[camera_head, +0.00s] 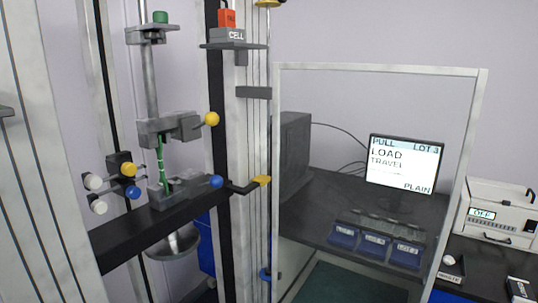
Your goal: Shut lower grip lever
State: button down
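The lower grip (182,190) is a grey clamp on the black crossbeam of the test frame, left of centre. Its lever ends in a blue ball knob (216,181) that sticks out to the right. I cannot tell from this view whether the lever is open or shut. The upper grip (168,130) sits above it, with a yellow ball knob (211,119) on its right. A green and white strip (161,160) runs upright between the two grips. My gripper is not in view.
A yellow-tipped black arm (262,181) juts out right of the blue knob. White, yellow and blue knobs (122,183) cluster left of the grips. A framed clear panel (375,69) stands to the right, before a monitor (403,165) and blue bins (375,245).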

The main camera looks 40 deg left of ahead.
aim_at(215, 180)
jog(key=u, duration=0.7)
jog(key=i, duration=0.95)
jog(key=u, duration=0.85)
